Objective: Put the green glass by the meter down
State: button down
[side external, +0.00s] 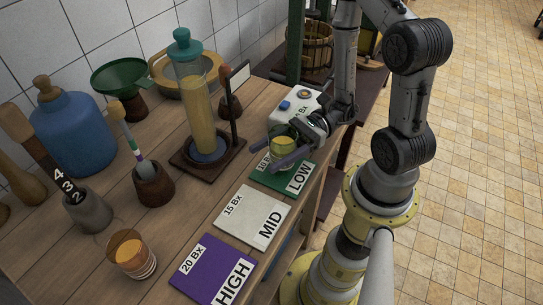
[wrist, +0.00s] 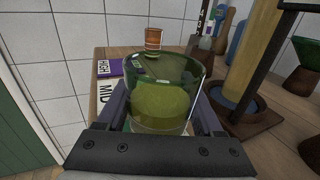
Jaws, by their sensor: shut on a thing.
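The green glass (side external: 284,154), with yellow-green liquid in it, is upright between the fingers of my gripper (side external: 288,150). In the wrist view the green glass (wrist: 162,100) fills the space between both fingers of my gripper (wrist: 162,112). The glass is at the far end of the green LOW card (side external: 299,178); I cannot tell whether its base touches the card. The meter (side external: 297,106), a white box with a blue button and a round top part, stands just behind the glass, partly hidden by my gripper.
A white MID card (side external: 252,216) and a purple HIGH card (side external: 213,270) lie nearer the front. An amber glass (side external: 131,255) stands at front left. A tall cylinder of yellow liquid (side external: 195,100) on a wooden base stands left of my gripper. The table's right edge is close.

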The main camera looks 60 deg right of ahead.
jog(key=shift+f, duration=0.6)
jog(key=shift+f, duration=0.1)
jog(key=shift+c, duration=0.2)
grip_release()
jog(key=shift+v, duration=3.75)
